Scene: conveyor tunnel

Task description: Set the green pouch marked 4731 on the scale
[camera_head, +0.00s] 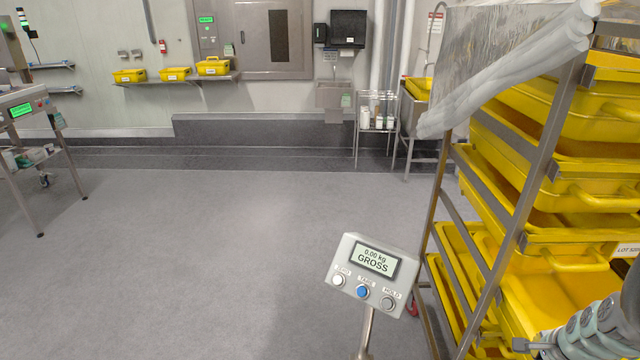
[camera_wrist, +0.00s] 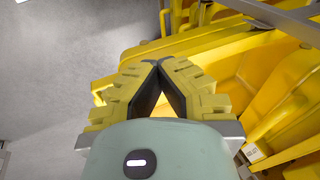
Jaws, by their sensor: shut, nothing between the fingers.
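The scale's display head (camera_head: 372,275) stands on a post at the lower middle of the head view. It reads 0.00 kg GROSS, with buttons marked ZERO, TARE and HOLD below. The scale's weighing plate is not in view. I see no green pouch marked 4731 in either view. My gripper (camera_wrist: 158,66) has yellow ridged fingers with dark pads, and their tips meet. It is shut and empty, above or close to yellow trays. Part of my arm shows at the lower right corner of the head view.
A metal rack of yellow trays (camera_head: 575,110), partly under a clear plastic cover (camera_head: 500,60), fills the right side. Yellow bins (camera_head: 213,66) sit on a back wall shelf. A small bottle stand (camera_head: 377,125) is at the back. Grey floor (camera_head: 200,250) lies clear at left and middle.

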